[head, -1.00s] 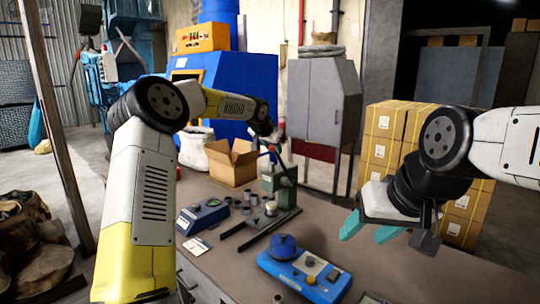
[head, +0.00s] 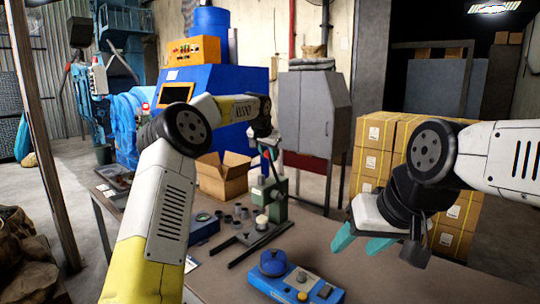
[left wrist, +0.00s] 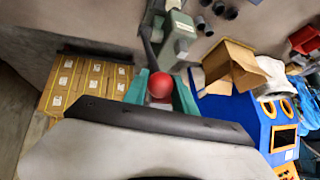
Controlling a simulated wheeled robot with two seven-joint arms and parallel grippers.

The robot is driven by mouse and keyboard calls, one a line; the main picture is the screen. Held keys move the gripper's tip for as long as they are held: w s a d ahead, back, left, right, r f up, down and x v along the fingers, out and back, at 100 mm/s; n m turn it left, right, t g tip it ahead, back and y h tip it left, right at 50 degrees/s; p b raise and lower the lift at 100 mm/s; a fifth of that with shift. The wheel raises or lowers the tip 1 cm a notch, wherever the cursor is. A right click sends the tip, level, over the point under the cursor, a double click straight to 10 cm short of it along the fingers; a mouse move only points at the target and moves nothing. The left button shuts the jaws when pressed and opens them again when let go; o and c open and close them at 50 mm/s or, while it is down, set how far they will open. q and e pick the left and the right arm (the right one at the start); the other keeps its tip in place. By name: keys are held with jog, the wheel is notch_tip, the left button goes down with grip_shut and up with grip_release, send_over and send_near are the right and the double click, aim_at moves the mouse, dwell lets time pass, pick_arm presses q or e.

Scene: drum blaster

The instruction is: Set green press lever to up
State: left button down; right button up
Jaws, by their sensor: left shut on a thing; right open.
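The green press (head: 275,202) stands on the workbench in the middle of the head view, and its body (left wrist: 178,42) shows at the top of the left wrist view. Its dark lever (left wrist: 148,42) ends in a red ball knob (left wrist: 160,86). My left gripper (left wrist: 161,94) is shut on this knob, with one teal finger on each side. In the head view the left gripper (head: 266,153) is small, above the press and partly hidden by my wrist. My right gripper (head: 362,242) is open and empty over the right side of the bench.
A blue device with a round top (head: 283,277) lies on the workbench (head: 225,275) in front of the press. Several small grey cups (head: 238,213) stand left of the press. An open cardboard box (head: 222,178) is behind it. Stacked cartons (head: 378,150) stand beyond the bench at right.

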pick_arm(q)
jog(key=c, duration=1)
grip_release()
jog(key=shift+w+d+r, duration=0.1)
jog(key=shift+w+d, duration=0.05)
jog(key=shift+w, duration=0.1)
jog(key=shift+c, duration=0.2)
jog(key=v, duration=0.7)
jog(key=shift+s+r, duration=0.25)
jog(key=shift+s, duration=0.05)
jog(key=shift+r, duration=0.1)
jog(key=s+a+r+n, duration=0.1)
jog(key=s+a, duration=0.2)
jog(key=s, duration=0.9)
jog(key=s+a+r, duration=0.2)
jog(key=s, duration=1)
jog(key=s+a+f+n, duration=0.1)
jog(key=s+f, duration=0.2)
jog(key=s, duration=0.5)
jog(key=s+a+f+n, duration=0.2)
jog(key=s+f, duration=0.2)
jog(key=s, duration=0.3)
jog(key=s+a+f+n+g, duration=0.1)
jog(key=s+f, duration=0.3)
jog(key=s, duration=0.4)
jog(key=shift+s+a+h, duration=0.25)
jog(key=shift+s+h, duration=0.05)
jog(key=shift+s, duration=0.05)
